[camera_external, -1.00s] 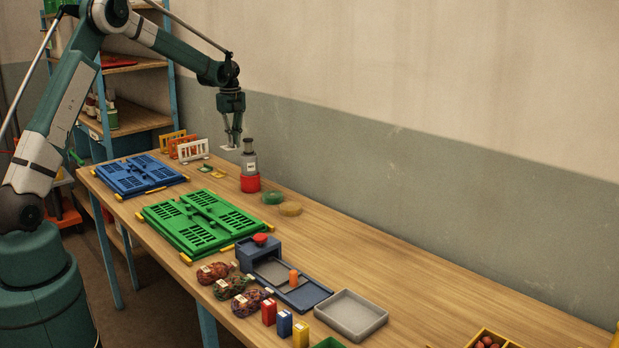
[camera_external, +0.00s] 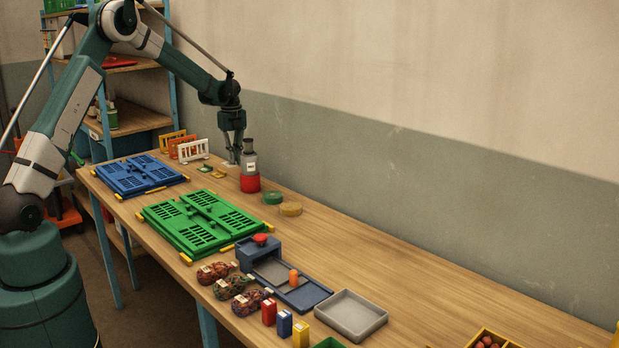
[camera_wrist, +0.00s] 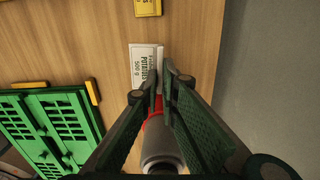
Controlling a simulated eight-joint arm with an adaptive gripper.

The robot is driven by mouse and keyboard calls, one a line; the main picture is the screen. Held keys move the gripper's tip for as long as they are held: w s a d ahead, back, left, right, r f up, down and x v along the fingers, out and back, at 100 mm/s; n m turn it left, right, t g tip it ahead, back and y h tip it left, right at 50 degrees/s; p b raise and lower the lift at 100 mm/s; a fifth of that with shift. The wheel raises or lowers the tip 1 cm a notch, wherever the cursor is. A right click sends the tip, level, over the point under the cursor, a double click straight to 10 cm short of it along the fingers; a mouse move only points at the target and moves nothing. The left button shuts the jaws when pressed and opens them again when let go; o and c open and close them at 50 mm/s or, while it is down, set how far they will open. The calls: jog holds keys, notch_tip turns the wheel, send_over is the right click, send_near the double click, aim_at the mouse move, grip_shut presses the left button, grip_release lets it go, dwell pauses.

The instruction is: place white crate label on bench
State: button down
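In the external view my gripper (camera_external: 235,160) points down close over the bench (camera_external: 400,255), just left of the grey-topped, red-based stamp-like object (camera_external: 250,183). The label is low at the fingertips there, and I cannot tell whether it touches the bench.
The blue folded crate (camera_external: 140,176) and green folded crate (camera_external: 201,222) lie to the left and front. Coloured frames (camera_external: 192,150) stand behind. The bench's right-hand back strip is clear.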

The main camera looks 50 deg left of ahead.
send_over(236, 182)
jog(key=shift+f, duration=2.1)
jog(key=shift+f, duration=0.1)
jog(key=shift+f, duration=1.75)
jog(key=shift+f, duration=0.15)
jog(key=c, duration=2.6)
grip_release()
notch_tip(236, 182, up, 12)
jog(key=shift+r, duration=0.15)
